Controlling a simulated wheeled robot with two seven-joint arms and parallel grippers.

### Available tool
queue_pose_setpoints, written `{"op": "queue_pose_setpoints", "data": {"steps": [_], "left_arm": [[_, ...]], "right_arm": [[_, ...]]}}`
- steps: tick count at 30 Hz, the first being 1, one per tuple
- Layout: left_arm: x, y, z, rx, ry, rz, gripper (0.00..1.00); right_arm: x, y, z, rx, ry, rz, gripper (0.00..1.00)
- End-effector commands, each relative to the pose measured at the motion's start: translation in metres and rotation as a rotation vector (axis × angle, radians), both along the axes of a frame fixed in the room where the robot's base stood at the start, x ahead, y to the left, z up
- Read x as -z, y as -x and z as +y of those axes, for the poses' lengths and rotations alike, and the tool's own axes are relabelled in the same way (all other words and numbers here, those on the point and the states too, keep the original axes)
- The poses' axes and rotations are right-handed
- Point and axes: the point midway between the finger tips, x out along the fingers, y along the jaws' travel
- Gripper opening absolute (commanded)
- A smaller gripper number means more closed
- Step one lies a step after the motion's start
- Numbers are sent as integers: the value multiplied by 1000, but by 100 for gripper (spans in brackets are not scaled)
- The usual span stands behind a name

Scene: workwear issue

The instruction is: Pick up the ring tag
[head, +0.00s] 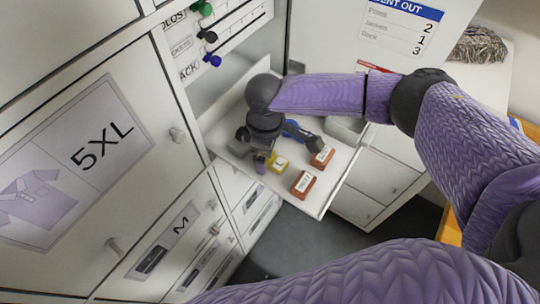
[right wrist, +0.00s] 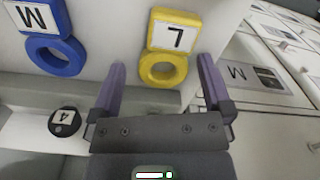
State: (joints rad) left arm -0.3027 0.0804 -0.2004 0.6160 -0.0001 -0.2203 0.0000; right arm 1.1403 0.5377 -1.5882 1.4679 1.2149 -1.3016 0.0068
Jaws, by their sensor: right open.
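A yellow ring tag (head: 277,165) with a white label lies on the white shelf. In the right wrist view this yellow tag (right wrist: 148,69) reads "L" and its ring end points towards my gripper. A blue ring tag (right wrist: 58,66) marked with an M lies to its left; blue also shows behind my gripper in the head view (head: 294,130). My right gripper (right wrist: 160,80) is open and empty, with its fingers on either side of the yellow ring; I cannot tell the remaining height. In the head view the right gripper (head: 260,160) hangs over the shelf beside the yellow tag. My left gripper is not in view.
Two orange-red labelled blocks (head: 303,184) lie near the shelf's (head: 319,205) front edge. A dark round knob marked 4 (right wrist: 64,121) shows in the wrist view. Drawers (head: 180,250) stand at left, with coloured knobs (head: 207,36) on a panel above.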

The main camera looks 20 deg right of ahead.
Motion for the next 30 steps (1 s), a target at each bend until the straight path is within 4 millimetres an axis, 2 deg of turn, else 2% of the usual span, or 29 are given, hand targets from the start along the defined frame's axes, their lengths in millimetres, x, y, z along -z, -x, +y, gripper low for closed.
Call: {"op": "queue_pose_setpoints", "data": {"steps": [2,5,6,18,25,28,30], "left_arm": [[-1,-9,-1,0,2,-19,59],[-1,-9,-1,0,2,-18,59],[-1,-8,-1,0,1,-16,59],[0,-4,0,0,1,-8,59],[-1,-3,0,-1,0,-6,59],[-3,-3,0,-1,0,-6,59],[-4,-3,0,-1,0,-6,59]], "right_arm": [[1,0,0,-1,0,0,100],[1,0,0,-1,0,0,100],[1,0,0,-1,0,0,96],[0,0,0,-1,0,0,11],[-3,0,0,-1,-2,-1,11],[-22,-1,0,-2,-2,-4,11],[-42,-1,1,-2,-4,-4,11]]}}
